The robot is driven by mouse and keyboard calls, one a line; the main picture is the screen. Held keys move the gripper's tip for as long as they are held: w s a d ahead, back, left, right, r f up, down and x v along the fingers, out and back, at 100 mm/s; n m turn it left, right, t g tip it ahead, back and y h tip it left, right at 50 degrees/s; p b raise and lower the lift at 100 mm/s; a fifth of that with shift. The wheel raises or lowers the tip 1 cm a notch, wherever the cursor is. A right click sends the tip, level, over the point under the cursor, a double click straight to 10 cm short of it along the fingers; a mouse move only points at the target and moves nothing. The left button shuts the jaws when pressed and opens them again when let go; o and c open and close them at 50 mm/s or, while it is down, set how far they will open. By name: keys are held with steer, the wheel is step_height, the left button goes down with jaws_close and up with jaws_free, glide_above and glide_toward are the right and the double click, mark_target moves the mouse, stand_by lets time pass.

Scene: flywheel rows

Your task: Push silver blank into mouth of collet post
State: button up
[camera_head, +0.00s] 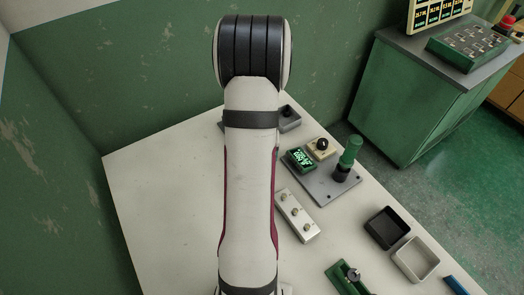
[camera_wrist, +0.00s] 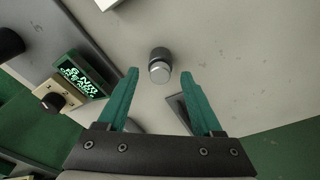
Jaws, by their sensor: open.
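In the wrist view my gripper (camera_wrist: 159,73) is open, its two green fingers spread apart. A short, upright-looking cylinder shows between and just beyond the fingertips, with nothing visibly gripped. Its nearer end is a bright silver piece (camera_wrist: 160,72), likely the silver blank, and its farther part is a dark grey round body (camera_wrist: 160,54), perhaps the collet post. The two touch or overlap in this view; I cannot tell how deep the silver piece sits. In the head view my arm hides this spot and my gripper.
A grey plate (camera_head: 322,188) carries a green display (camera_head: 300,159), a beige knob box (camera_head: 320,148) and a green-handled tool (camera_head: 350,152). A white block (camera_head: 297,216), black tray (camera_head: 377,236) and white tray (camera_head: 407,272) stand right. The table's left side is clear.

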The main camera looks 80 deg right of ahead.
step_height(320, 180, up, 15)
steer(key=a, duration=0.2)
steer(key=shift+s, duration=0.2)
steer(key=shift+d, duration=0.1)
steer(key=shift+c, duration=0.6)
steer(key=shift+m+y, duration=0.3)
steer(key=shift+y, duration=0.4)
steer(key=f, duration=0.2)
steer(key=d+f, duration=0.1)
steer(key=f, duration=0.2)
steer(key=d+f, duration=0.1)
steer(key=f, duration=0.2)
steer(key=shift+w, duration=0.2)
steer(key=c, duration=0.9)
steer(key=shift+f, duration=2.85)
jaws_close()
